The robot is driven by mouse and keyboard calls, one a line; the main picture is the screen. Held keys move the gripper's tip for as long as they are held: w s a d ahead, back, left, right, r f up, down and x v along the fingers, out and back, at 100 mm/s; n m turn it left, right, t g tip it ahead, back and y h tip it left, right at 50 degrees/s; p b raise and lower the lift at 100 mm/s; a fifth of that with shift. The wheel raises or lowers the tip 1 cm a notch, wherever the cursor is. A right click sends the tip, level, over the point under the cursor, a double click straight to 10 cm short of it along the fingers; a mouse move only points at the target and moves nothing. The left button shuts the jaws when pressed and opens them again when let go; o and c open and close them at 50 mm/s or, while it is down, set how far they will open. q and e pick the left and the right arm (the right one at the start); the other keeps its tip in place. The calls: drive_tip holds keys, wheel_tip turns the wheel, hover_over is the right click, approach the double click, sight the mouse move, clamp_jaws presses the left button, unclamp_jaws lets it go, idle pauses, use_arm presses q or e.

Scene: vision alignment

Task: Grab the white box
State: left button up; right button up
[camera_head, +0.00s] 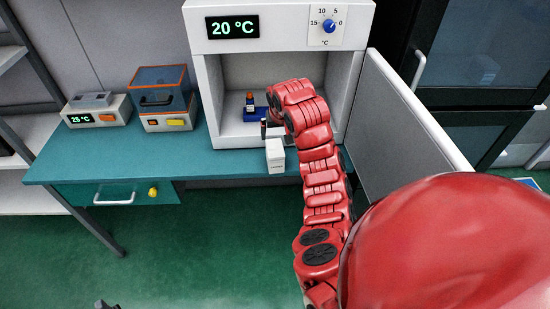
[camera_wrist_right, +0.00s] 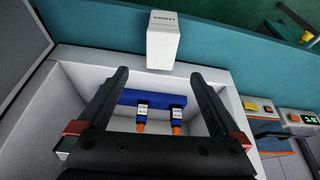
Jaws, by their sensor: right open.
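The white box (camera_head: 275,156) stands on the teal bench in front of the open chamber. It also shows at the top middle of the right wrist view (camera_wrist_right: 163,40), with small dark print on its top. My right gripper (camera_wrist_right: 159,72) is open and empty. Its two black fingers point toward the box, which lies beyond the fingertips and not between them. In the head view the right gripper (camera_head: 272,130) is at the chamber's mouth, just behind the box and partly hidden by my red arm. A small grey piece at the bottom edge may be my left gripper (camera_head: 105,303).
The chamber (camera_head: 203,90) reads 20 °C; its door (camera_head: 400,105) stands open to the right. Inside, a blue rack (camera_wrist_right: 153,98) holds two orange-tipped vials. Small devices (camera_head: 98,110) and an orange-lidded box (camera_head: 160,100) stand left. The bench left of the white box is clear.

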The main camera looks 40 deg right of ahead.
drive_tip(key=b, duration=0.5)
hover_over(275, 148)
drive_tip(key=s+a, duration=0.1)
drive_tip(key=s, duration=0.2)
wheel_tip(275, 148, down, 6)
drive_tip(key=shift+w+f, duration=0.1)
drive_tip(key=shift+w, duration=0.05)
drive_tip(key=shift+w+f+p, duration=0.1)
drive_tip(key=shift+w+p, duration=0.15)
drive_tip(key=shift+p, duration=0.2)
drive_tip(key=shift+w+d+f+p, duration=0.15)
drive_tip(key=shift+w+f+p, duration=0.05)
drive_tip(key=shift+f+p, duration=0.25)
drive_tip(key=shift+w+f, duration=0.1)
drive_tip(key=shift+f, duration=0.2)
drive_tip(key=shift+w+d+f+p, duration=0.1)
drive_tip(key=shift+f+p, duration=0.15)
drive_tip(key=shift+p, duration=0.3)
drive_tip(key=p+x, duration=0.2)
drive_tip(key=x, duration=0.1)
drive_tip(key=shift+w+f, duration=0.1)
drive_tip(key=shift+f, duration=0.05)
drive_tip(key=shift+w+d+f, duration=0.1)
drive_tip(key=shift+w+f, duration=0.1)
drive_tip(key=shift+f, duration=0.5)
drive_tip(key=c, duration=1.4)
drive_tip(key=shift+c, duration=0.2)
